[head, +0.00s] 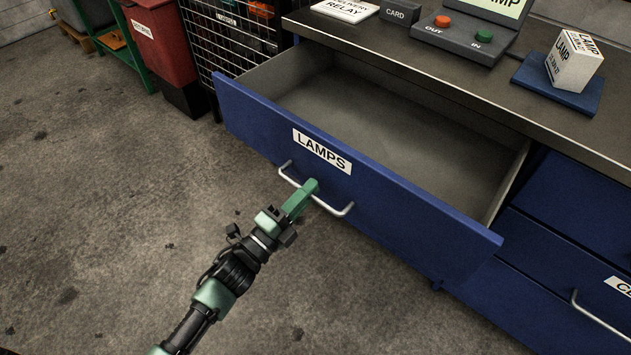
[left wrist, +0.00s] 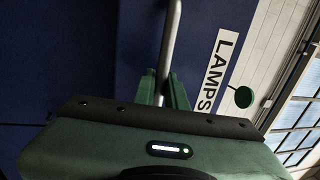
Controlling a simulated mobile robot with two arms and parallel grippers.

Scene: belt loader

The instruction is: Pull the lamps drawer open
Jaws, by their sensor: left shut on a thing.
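The blue lamps drawer (head: 405,205) stands pulled out from the bench in the head view, with a white LAMPS label on its front. Its grey inside looks empty where it shows. My left gripper (head: 308,187) is shut on the drawer's metal bar handle (head: 340,212), near the handle's middle. In the left wrist view, the green fingers (left wrist: 163,90) are at the handle bar (left wrist: 170,40), with the LAMPS label (left wrist: 219,70) to the right. My right gripper is not in view.
The bench top (head: 420,75) holds a control box (head: 465,35) with two buttons and a LAMP carton (head: 573,62) on a blue pad. Another blue drawer is at the lower right. A red bin (head: 163,45) and a wire cage stand at the back left. The floor left of the drawer is clear.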

